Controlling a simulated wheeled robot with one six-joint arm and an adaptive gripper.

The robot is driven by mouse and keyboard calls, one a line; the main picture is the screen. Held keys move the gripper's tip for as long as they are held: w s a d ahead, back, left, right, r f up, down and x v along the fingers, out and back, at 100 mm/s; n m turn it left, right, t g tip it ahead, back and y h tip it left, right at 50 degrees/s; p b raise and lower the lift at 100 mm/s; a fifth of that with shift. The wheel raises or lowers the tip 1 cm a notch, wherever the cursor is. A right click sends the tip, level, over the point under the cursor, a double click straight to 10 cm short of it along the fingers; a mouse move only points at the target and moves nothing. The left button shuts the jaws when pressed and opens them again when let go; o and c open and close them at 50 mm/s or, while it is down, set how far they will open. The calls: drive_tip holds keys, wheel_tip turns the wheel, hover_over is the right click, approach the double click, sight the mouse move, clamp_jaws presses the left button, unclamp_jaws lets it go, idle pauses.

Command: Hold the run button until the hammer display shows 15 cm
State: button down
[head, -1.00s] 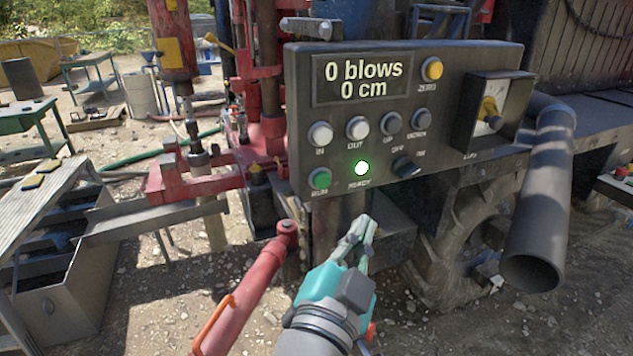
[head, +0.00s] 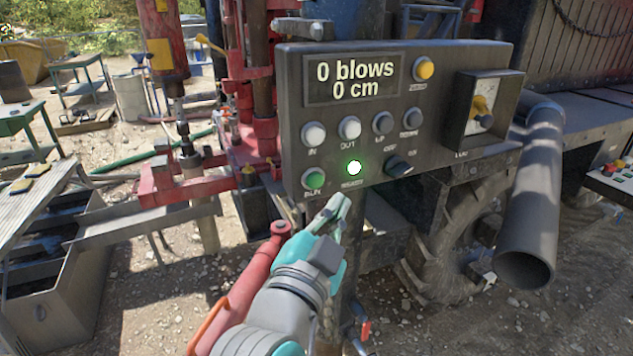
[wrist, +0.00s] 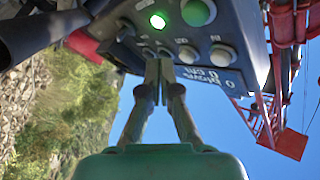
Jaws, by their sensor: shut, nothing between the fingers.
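The run button (head: 313,179) is a green round button at the lower left of the dark control panel (head: 440,130). In the wrist view the green button (wrist: 197,11) is at the top edge. The hammer display (head: 351,80) reads "0 blows" and "0 cm". The ready light (head: 354,168) glows green just right of the run button. My gripper (head: 340,203) is shut and empty, below and right of the run button. In the wrist view its closed fingertips (wrist: 159,68) show below the green button, apart from it.
A red cylinder (head: 250,280) with an orange handle stands beside my arm, on its left. A wide grey pipe (head: 530,200) slants down at the right of the panel. Red drill rig parts (head: 180,175) stand to the left.

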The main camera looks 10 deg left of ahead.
sight(315, 181)
drive_tip(key=shift+w+a, duration=0.6)
drive_tip(key=shift+w, duration=0.3)
drive_tip(key=shift+w+a, duration=0.55)
drive_tip(key=shift+w, duration=0.3)
drive_tip(key=shift+w+a, duration=0.1)
drive_tip(key=shift+w+a, duration=0.15)
drive_tip(key=shift+w, duration=0.1)
